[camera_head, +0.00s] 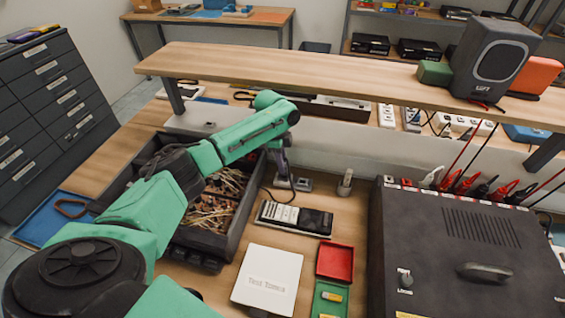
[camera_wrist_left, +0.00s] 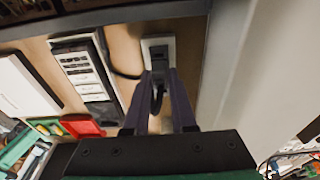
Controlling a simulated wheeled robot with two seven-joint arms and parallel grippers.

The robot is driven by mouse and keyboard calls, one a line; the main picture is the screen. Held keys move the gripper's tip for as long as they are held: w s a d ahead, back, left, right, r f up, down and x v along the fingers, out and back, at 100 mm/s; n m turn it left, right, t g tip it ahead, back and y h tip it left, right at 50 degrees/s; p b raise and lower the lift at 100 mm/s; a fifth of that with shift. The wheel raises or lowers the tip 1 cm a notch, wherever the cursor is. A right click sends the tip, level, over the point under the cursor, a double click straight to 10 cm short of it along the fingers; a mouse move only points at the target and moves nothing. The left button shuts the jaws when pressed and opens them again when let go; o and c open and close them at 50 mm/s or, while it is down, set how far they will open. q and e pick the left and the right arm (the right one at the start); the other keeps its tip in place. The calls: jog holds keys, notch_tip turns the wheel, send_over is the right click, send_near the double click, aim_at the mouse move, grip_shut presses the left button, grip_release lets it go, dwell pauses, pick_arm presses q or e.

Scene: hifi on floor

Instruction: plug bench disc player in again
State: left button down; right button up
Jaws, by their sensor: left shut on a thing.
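A flat black and silver device (camera_head: 295,218), which looks like the disc player, lies on the bench. It also shows in the left wrist view (camera_wrist_left: 84,68). A black cable (camera_wrist_left: 118,62) curves from its side toward a dark plug (camera_wrist_left: 158,78). My left gripper (camera_head: 284,176) reaches down behind the device. In the left wrist view its fingers (camera_wrist_left: 160,103) are shut on the plug. The plug lies over a pale socket block (camera_wrist_left: 158,46); I cannot tell whether it is fully seated. The arm and gripper partly hide the socket in the head view. My right gripper is out of view.
A wooden shelf (camera_head: 340,76) spans above the socket area. A bin of loose leads (camera_head: 232,220) stands left, a large black case (camera_head: 460,250) right. A white "Test Tones" sleeve (camera_head: 268,280) and a red tray (camera_head: 335,262) lie in front.

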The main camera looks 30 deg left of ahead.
pick_arm(q)
jog(key=shift+f+b, duration=0.3)
jog(key=shift+f, duration=0.4)
dwell(0.5)
jog(key=shift+f+p, duration=0.2)
jog(key=shift+p, duration=0.25)
dwell(2.0)
jog(key=c, duration=0.7)
grip_release()
jog(key=shift+o, duration=0.2)
notch_tip(320, 180, up, 19)
jog(key=a+p, duration=0.2)
jog(key=p, duration=0.2)
jog(key=shift+s+r, duration=0.2)
jog(key=shift+s, duration=0.1)
